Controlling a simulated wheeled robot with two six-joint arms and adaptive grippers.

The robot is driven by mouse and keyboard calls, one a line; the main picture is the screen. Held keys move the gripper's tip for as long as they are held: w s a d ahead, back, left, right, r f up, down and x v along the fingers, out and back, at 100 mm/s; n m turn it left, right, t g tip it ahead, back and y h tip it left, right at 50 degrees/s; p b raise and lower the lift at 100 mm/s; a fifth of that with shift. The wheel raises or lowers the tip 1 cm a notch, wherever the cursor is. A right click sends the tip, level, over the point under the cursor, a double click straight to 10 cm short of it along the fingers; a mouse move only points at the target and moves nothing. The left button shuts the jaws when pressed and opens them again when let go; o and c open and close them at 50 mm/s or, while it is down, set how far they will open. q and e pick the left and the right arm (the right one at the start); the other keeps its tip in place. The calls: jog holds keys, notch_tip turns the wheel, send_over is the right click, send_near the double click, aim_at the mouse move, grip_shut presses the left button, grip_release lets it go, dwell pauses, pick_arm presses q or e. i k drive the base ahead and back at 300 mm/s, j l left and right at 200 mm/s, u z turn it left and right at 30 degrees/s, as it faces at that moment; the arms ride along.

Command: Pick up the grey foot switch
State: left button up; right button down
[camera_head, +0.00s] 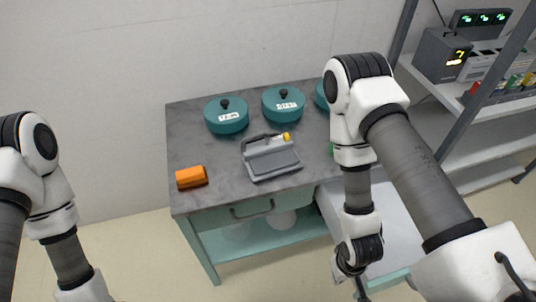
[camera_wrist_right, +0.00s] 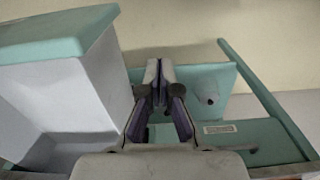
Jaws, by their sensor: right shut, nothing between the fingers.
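The grey foot switch (camera_head: 273,161) lies on the dark grey tabletop (camera_head: 215,150), right of its middle. It has a flat pedal plate at the front, a dark handle at its back left and a yellow-orange knob at its back right. Nothing covers it in the head view. My right gripper (camera_wrist_right: 159,78) is shut and empty in the wrist view, low beside teal cart parts. My right arm hangs down right of the foot switch, well apart from it. My left arm is at the left edge of the head view; its gripper is out of frame.
Teal lidded pots (camera_head: 227,115) line the back of the table, one partly behind my right arm. A pale-topped cart (camera_head: 395,228) adjoins the table on the right. Shelving (camera_head: 480,125) with instruments stands at the far right.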

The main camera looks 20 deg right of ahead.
aim_at(250, 150)
jog(key=l+z, duration=0.35)
jog(key=k+l+z, duration=0.1)
jog(key=l+z, duration=0.4)
jog(key=z, duration=0.2)
